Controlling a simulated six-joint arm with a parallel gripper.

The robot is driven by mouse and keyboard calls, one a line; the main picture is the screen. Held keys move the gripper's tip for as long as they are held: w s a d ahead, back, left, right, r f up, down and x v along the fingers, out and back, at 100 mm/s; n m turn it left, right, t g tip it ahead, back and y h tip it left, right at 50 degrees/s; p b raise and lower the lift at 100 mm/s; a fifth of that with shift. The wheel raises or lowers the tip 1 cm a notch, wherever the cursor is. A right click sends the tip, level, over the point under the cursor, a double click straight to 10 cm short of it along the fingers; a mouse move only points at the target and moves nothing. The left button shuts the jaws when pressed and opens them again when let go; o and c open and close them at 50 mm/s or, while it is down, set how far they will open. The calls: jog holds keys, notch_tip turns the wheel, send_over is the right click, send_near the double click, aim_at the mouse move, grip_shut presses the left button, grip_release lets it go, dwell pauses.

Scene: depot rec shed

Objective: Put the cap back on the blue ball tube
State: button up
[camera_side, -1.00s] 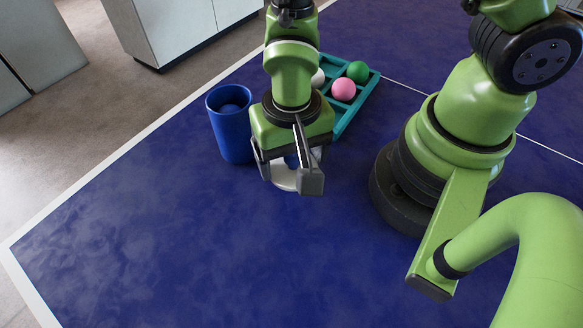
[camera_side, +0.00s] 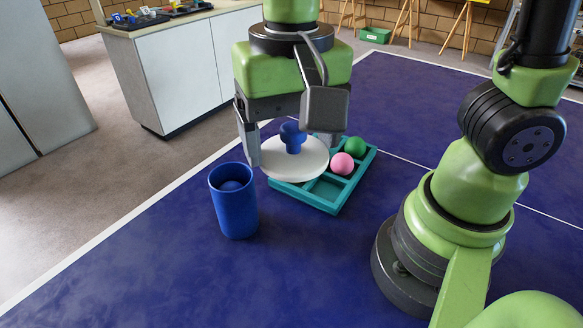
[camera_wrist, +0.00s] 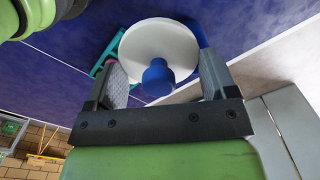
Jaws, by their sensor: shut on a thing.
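The cap is a white disc (camera_side: 303,166) with a blue knob (camera_side: 292,138) on top. My gripper (camera_side: 291,150) is shut on the cap by opposite sides of its rim and holds it up off the table, roughly level. In the wrist view the cap (camera_wrist: 150,45) sits between the two fingers, knob toward the camera. The blue ball tube (camera_side: 236,212) stands upright and open on the table, left of and below the cap in the side view. A blue ball (camera_side: 231,186) shows inside its mouth. Cap and tube are apart.
A teal divided tray (camera_side: 312,202) lies on the blue table (camera_side: 330,270), partly behind the cap. It holds a pink ball (camera_side: 342,163) and a green ball (camera_side: 355,146). The table's front left is clear. A white cabinet (camera_side: 180,80) stands beyond the table edge.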

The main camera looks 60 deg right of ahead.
jog(key=shift+r, duration=0.8)
jog(key=w+d+m, duration=0.1)
jog(key=w, duration=1.1)
jog(key=shift+w+d+f, duration=0.1)
jog(key=shift+w+f, duration=0.05)
jog(key=shift+f, duration=1.8)
jog(key=shift+w+d+f, duration=0.1)
jog(key=shift+w+f, duration=0.05)
jog(key=shift+f, duration=1.85)
jog(key=shift+w+d+f, duration=0.1)
jog(key=shift+w+f, duration=0.05)
jog(key=shift+f, duration=1.8)
jog(key=shift+f, duration=0.15)
jog(key=o, duration=0.8)
jog(key=shift+o, duration=0.2)
